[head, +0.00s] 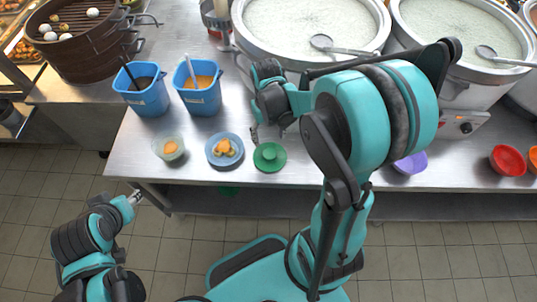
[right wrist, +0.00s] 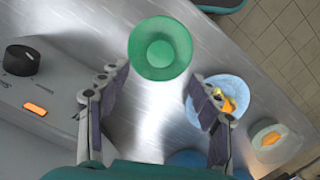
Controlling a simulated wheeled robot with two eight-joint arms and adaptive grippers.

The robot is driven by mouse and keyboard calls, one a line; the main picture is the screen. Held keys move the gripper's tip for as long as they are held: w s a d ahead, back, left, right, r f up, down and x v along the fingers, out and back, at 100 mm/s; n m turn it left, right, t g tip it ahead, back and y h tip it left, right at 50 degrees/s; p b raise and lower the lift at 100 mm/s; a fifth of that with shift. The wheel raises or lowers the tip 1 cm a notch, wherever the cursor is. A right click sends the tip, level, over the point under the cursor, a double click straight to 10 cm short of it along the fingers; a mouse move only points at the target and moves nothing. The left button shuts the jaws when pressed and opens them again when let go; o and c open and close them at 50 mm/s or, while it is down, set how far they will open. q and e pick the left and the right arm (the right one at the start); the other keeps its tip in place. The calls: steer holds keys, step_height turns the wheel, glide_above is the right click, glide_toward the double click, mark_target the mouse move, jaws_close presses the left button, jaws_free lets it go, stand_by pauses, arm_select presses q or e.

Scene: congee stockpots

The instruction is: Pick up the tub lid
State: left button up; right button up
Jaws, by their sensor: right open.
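The tub lid (head: 269,157) is a round green disc with a raised knob, lying flat on the steel counter near its front edge. It also shows in the right wrist view (right wrist: 161,62), beyond the fingertips. My right gripper (head: 254,134) is open and empty, just behind and left of the lid in the head view. In the right wrist view its two fingers (right wrist: 163,88) are spread wide, with bare counter between them. My left gripper (head: 136,198) hangs over the floor in front of the counter, apart from the lid. Its finger gap is too small to tell.
A blue plate of food (head: 212,150) lies close left of the lid, with a small pale bowl (head: 160,149) beyond. Two blue tubs (head: 151,98) (head: 200,99) stand behind them. A large congee pot (head: 246,50) stands behind the gripper. A purple bowl (head: 411,164) sits right.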

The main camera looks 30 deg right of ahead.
mark_target(270, 153)
steer(key=shift+d+f, duration=0.2)
steer(key=shift+f, duration=0.65)
steer(key=f+b, duration=0.1)
steer(key=f, duration=0.1)
steer(key=f+b, duration=0.1)
steer(key=f, duration=0.2)
steer(key=f+b, duration=0.1)
steer(key=f, duration=0.1)
steer(key=shift+s+a+f+b, duration=0.15)
steer(key=shift+s+a+b, duration=0.1)
steer(key=shift+s+b, duration=0.05)
steer(key=shift+c, duration=0.6)
steer(key=c, duration=0.8)
